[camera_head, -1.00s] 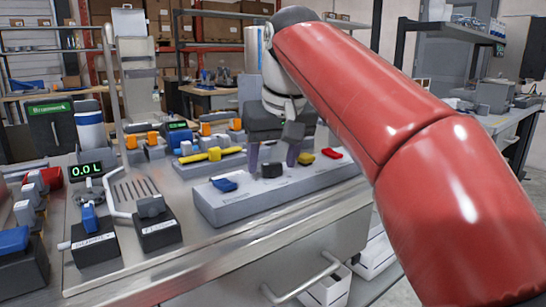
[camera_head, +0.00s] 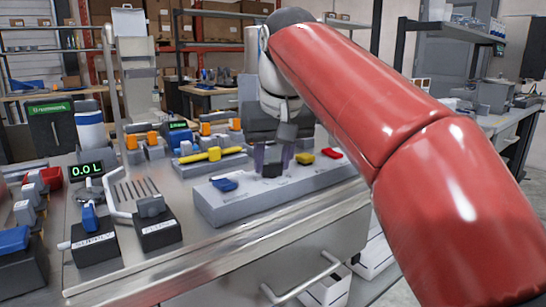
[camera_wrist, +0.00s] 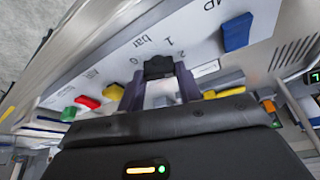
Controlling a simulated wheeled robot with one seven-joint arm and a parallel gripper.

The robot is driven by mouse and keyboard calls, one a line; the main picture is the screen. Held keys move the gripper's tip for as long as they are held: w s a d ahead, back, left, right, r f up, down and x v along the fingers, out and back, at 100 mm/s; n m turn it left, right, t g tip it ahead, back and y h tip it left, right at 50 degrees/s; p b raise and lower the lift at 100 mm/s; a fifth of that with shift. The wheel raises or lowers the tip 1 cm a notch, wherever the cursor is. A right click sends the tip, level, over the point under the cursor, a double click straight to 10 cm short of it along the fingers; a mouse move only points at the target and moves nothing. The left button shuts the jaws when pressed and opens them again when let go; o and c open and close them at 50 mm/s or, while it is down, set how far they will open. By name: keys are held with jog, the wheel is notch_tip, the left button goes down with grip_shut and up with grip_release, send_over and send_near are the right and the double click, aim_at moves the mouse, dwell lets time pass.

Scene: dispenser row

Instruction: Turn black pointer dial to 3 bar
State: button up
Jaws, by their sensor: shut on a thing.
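The black pointer dial (camera_head: 271,170) stands on the light grey panel block (camera_head: 240,207), between a blue handle and a yellow one. My gripper (camera_head: 273,158) comes down over it with a finger on either side. In the wrist view my gripper (camera_wrist: 160,78) is shut on the black dial (camera_wrist: 158,67). Printed marks 0, 1, 2 and "bar" show on the panel around the dial. A 3 mark is not readable, and my fingers hide part of the dial's surroundings. I cannot tell which mark its pointer faces.
A blue handle (camera_head: 224,184), a yellow handle (camera_head: 305,158) and a red handle (camera_head: 332,153) share the panel with the dial. Two black boxes with knobs, one (camera_head: 157,226) nearer, stand at left by a 0.0 L display (camera_head: 86,169). A yellow lever (camera_head: 213,154) lies behind.

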jog(key=m+h, duration=0.1)
jog(key=m, duration=0.3)
jog(key=shift+a+m+h, duration=0.2)
jog(key=shift+m+h, duration=0.1)
jog(key=shift+h, duration=0.1)
jog(key=shift+m+h, duration=0.8)
jog(key=shift+m, duration=1.4)
jog(key=o, duration=1)
jog(key=shift+r, duration=0.1)
